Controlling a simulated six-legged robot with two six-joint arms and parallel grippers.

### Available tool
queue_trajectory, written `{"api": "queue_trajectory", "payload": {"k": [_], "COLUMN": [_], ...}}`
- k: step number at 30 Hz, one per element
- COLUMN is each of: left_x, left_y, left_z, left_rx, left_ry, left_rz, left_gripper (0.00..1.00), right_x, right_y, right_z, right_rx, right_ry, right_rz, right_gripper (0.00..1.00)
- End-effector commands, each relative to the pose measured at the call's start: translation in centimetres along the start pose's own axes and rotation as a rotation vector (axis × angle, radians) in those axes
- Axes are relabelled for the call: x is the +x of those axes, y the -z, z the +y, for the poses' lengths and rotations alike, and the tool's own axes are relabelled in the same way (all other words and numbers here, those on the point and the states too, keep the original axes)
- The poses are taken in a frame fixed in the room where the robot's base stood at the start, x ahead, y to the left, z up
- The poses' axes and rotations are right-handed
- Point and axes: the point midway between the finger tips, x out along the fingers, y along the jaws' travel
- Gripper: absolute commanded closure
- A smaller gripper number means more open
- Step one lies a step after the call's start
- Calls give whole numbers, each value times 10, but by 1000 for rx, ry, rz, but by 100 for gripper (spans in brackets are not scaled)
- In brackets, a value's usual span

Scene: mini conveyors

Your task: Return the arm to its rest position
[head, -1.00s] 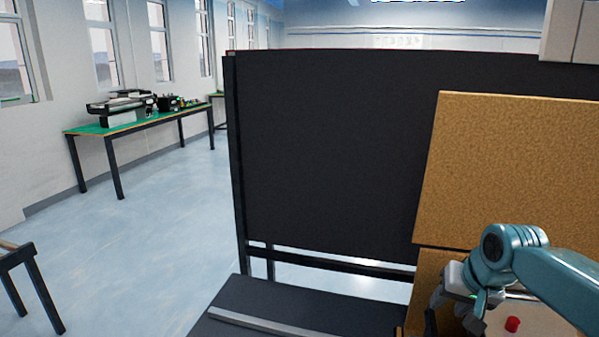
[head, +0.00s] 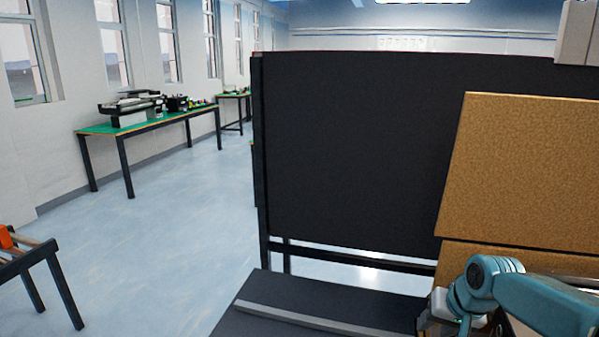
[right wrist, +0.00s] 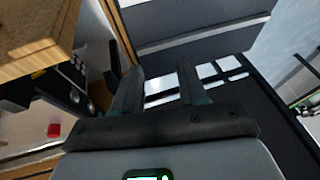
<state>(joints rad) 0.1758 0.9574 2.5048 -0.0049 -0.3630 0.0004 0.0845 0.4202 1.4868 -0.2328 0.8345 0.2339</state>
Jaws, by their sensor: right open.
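My right arm (head: 540,303) is teal and comes in from the lower right of the head view, bent at a rounded joint. Its gripper (head: 450,325) is low at the bottom edge there, partly cut off, in front of the cardboard-brown panel. In the right wrist view the right gripper's two dark fingers (right wrist: 158,78) stand apart with nothing between them. My left gripper is not in view.
A black partition (head: 350,150) and brown panel (head: 520,170) stand ahead. A dark bench with a grey rail (head: 310,318) lies below. A red button (right wrist: 54,130) shows in the wrist view. A green-topped table (head: 150,120) stands far left; open floor (head: 170,250) lies between.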

Motion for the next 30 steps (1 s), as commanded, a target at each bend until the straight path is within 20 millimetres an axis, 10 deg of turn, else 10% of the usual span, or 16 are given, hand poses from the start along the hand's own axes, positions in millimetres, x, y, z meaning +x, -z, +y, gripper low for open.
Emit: {"api": "queue_trajectory", "payload": {"k": [8,16,24,30], "left_x": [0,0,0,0], "left_y": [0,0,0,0], "left_z": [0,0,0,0], "left_rx": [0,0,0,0], "left_ry": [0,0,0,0], "left_rz": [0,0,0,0], "left_gripper": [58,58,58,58], "right_x": [91,199,214,208], "right_y": [-63,-228,-385,-412], "right_z": [-14,-28,-22,-19], "right_rx": [-38,-46,-24,-21], "right_ry": [54,131,142,137], "right_rz": [-91,-251,-369,-385], "right_gripper": [58,58,58,58]}}
